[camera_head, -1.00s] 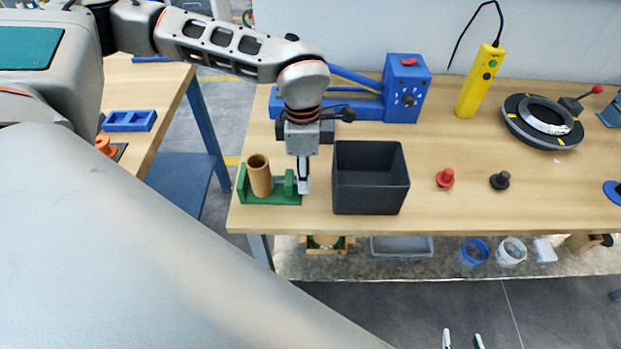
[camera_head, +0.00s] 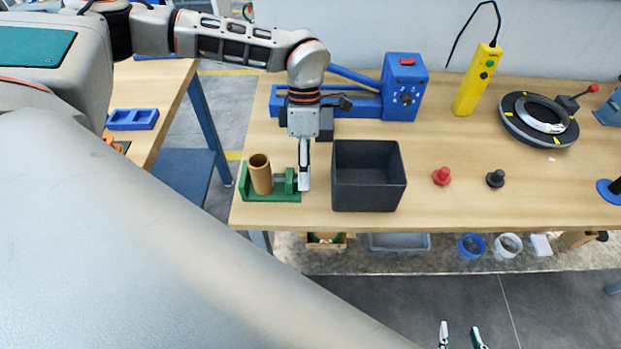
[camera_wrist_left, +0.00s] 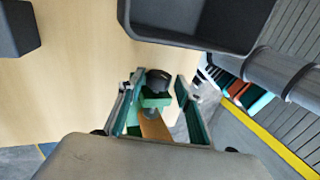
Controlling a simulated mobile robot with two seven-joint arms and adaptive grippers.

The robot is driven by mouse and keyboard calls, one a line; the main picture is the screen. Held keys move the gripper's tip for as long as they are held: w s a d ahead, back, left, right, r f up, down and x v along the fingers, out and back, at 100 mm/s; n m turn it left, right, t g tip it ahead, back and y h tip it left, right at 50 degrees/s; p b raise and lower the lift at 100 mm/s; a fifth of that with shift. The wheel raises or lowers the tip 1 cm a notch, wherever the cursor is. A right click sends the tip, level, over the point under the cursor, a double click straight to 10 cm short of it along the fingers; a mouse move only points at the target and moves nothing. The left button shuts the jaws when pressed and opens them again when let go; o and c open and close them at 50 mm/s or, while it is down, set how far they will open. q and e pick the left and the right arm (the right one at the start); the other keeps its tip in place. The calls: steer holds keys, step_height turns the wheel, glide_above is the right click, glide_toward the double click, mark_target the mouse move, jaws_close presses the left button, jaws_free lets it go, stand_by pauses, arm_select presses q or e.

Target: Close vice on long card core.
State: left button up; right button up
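The long card core (camera_head: 261,176), a brown tube, stands upright in the green vice (camera_head: 270,197) at the table's front left corner. The vice's movable green jaw (camera_head: 290,181) is right of the core; I cannot tell whether they touch. My left gripper (camera_head: 304,186) points down at the vice's right end. In the left wrist view its fingers (camera_wrist_left: 160,98) are apart, either side of the vice's dark handle knob (camera_wrist_left: 158,79), with the core (camera_wrist_left: 154,127) beyond. Contact with the knob is unclear. My right gripper (camera_head: 460,337) is open and empty at the bottom edge.
A black open bin (camera_head: 369,200) stands close right of my left gripper. A blue machine (camera_head: 402,88) is behind it. A red knob piece (camera_head: 441,176) and a black one (camera_head: 495,179) stand further right. Bare tabletop lies between them and the ring fixture (camera_head: 540,120).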

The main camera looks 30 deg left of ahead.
arm_select(q)
steer(key=shift+s+d+t+y+b, duration=0.15)
steer(key=shift+s+t+y+b, duration=0.15)
steer(key=shift+t+y, duration=0.5)
steer(key=shift+t+b, duration=0.4)
steer(key=shift+t, duration=0.2)
